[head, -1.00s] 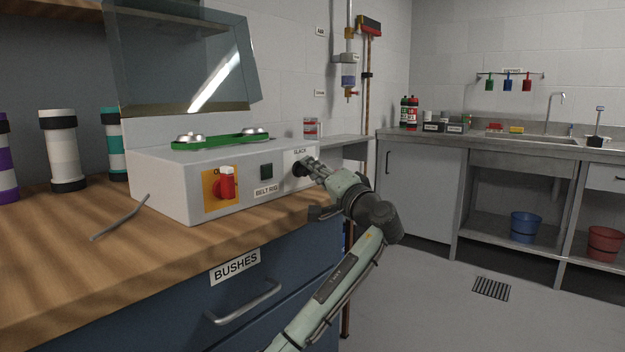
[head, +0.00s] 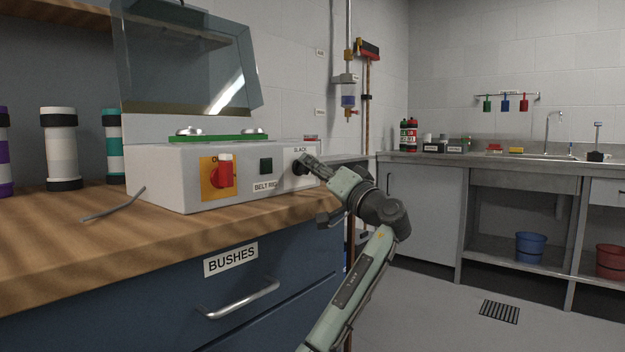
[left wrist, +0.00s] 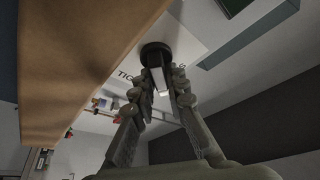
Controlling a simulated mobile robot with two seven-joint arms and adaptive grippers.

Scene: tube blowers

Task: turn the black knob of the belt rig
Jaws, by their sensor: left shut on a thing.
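The belt rig (head: 225,182) is a white box on the wooden bench, with its clear lid raised. Its black knob (head: 296,167) is at the right end of the front panel, under a label that seems to read SLACK. My left gripper (head: 304,165) reaches the knob from the right and hides part of it. In the left wrist view the fingers (left wrist: 160,84) are shut on the knob (left wrist: 153,52), one on either side of its grip with a pale mark. My right gripper is not in view.
A grey rod (head: 113,205) lies on the bench (head: 60,245). Banded tubes (head: 61,148) stand at left.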

